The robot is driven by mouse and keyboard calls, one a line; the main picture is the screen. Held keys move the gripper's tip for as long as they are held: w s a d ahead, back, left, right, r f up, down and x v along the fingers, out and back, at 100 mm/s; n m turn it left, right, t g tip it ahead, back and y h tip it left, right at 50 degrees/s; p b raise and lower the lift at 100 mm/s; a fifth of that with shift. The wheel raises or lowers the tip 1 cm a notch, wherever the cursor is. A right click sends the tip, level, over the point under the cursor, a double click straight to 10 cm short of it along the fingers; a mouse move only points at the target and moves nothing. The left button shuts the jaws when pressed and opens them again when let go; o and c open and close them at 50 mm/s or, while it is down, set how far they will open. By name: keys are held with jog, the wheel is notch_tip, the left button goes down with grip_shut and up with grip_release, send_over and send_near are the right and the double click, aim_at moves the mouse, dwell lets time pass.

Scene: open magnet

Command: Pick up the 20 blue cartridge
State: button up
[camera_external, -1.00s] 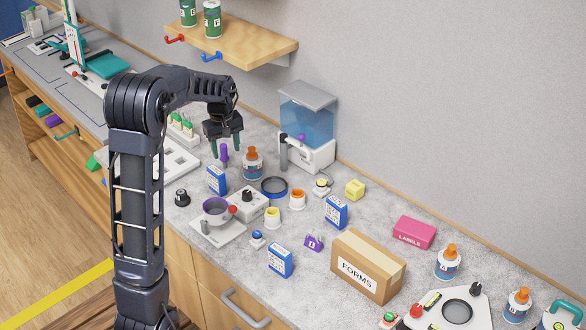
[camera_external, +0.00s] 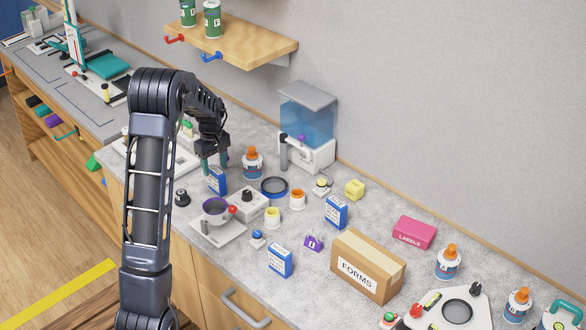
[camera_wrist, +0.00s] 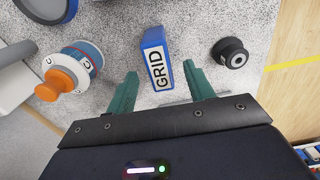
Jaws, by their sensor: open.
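Three blue cartridges with white labels stand on the grey counter. One (camera_external: 217,181) is right below my gripper (camera_external: 214,163), another (camera_external: 336,212) is right of centre, and the third (camera_external: 280,260) is nearer the front. The number on each is too small to read in the external view. In the wrist view the nearest blue cartridge (camera_wrist: 155,50) shows a label reading GRID. It lies ahead of and between the green fingertips of my gripper (camera_wrist: 161,85), which are apart with nothing held.
An orange-capped bottle (camera_external: 253,163) stands close right of my gripper; it also shows in the wrist view (camera_wrist: 75,70). A black knob (camera_external: 182,197) is on the other side. A grey device with a bowl (camera_external: 216,207) and a FORMS box (camera_external: 367,266) stand further along.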

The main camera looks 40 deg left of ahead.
aim_at(217, 180)
jog(key=shift+d+f, duration=0.15)
jog(key=shift+f, duration=2.5)
jog(key=shift+c, duration=0.2)
jog(key=c, duration=1.1)
